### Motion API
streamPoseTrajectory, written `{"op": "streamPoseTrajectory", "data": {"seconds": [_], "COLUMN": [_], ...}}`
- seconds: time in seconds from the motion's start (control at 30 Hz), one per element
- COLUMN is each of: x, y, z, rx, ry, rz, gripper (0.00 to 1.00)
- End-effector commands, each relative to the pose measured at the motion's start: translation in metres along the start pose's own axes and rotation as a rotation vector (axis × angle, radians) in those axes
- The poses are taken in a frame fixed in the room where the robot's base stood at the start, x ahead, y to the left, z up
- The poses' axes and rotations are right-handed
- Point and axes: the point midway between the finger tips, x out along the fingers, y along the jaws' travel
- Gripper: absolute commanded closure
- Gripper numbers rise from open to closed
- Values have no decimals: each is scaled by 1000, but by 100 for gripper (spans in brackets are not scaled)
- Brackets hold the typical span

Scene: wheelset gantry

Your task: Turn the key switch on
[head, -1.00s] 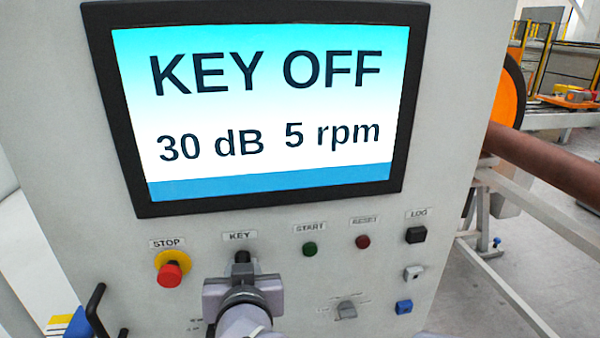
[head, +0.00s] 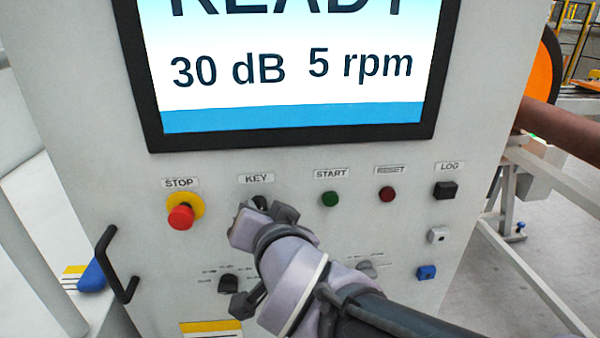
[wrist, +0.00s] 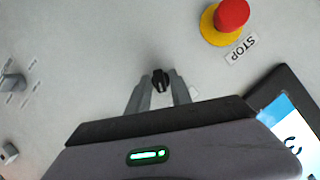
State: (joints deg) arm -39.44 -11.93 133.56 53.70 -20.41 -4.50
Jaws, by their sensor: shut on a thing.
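The key switch (head: 260,201) sits on the grey panel under the KEY label, mostly hidden behind my gripper in the head view. In the wrist view the black key switch (wrist: 160,80) stands between my two grey fingers. My gripper (wrist: 158,84) is shut on it. In the head view my gripper (head: 262,209) is rolled at an angle against the panel, its fingertips hidden. The screen (head: 295,95) reads READY, cut off at the top edge, above 30 dB and 5 rpm.
The red STOP button (head: 181,215) is close to the left of my gripper. The green START button (head: 330,199), the red RESET button (head: 387,194) and the black LOG button (head: 444,190) are to the right. Selector knobs (head: 229,284) sit below. A black handle (head: 118,262) stands out at left.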

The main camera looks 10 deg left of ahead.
Motion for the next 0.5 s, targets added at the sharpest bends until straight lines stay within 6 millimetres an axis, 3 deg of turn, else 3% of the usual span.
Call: {"op": "streamPoseTrajectory", "data": {"seconds": [0.3, 0.33, 0.5], "x": [0, 0, 0], "y": [0, 0, 0], "z": [-1, -1, 0], "rx": [1, 1, 1], "ry": [1, 1, 1], "rz": [-1, -1, 0], "gripper": [100, 68, 65]}}
